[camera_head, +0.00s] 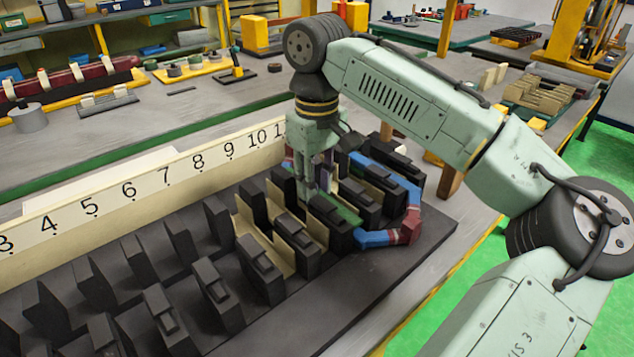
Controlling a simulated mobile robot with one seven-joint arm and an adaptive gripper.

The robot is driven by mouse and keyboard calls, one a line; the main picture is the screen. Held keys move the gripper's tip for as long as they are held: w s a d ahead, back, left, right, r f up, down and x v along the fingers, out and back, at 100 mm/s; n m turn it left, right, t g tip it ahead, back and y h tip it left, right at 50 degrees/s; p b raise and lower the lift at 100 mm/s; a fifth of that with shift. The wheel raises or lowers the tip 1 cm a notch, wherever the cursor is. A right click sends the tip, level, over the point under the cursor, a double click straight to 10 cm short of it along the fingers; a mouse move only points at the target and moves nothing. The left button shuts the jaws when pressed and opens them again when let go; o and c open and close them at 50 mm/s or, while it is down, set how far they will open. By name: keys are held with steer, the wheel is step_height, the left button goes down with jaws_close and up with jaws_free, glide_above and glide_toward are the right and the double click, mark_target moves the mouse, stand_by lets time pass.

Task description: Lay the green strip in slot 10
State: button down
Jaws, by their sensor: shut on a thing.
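My gripper (318,184) points down among the dark stator teeth, near the 10 end of the number board. It is shut on the green strip (346,214), whose near end shows low between two rows of teeth. The rest of the strip is hidden by the fingers and teeth, so I cannot tell whether it touches the slot floor. The stator block (345,315) carries rows of dark teeth. The number board (160,178) stands behind it, with the mark 10 (258,136) just left of my gripper. I cannot tell exactly which slot the strip is in.
A blue and red coil (378,238) loops around teeth right of my gripper. Cream liners (264,240) stand in slots to its left. Tall teeth crowd both sides of the fingers. The slots at the left, by the lower numbers, look empty.

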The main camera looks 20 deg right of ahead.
steer(key=shift+f, duration=0.45)
stand_by(0.6)
steer(key=c, duration=1.2)
jaws_free()
steer(key=shift+c, duration=0.2)
steer(key=shift+r+p, duration=0.8)
steer(key=shift+p, duration=0.15)
step_height(320, 180, up, 5)
steer(key=p, duration=0.5)
steer(key=shift+r, duration=0.2)
steer(key=shift+r+p, duration=0.35)
steer(key=shift+r, duration=0.75)
step_height(320, 180, up, 12)
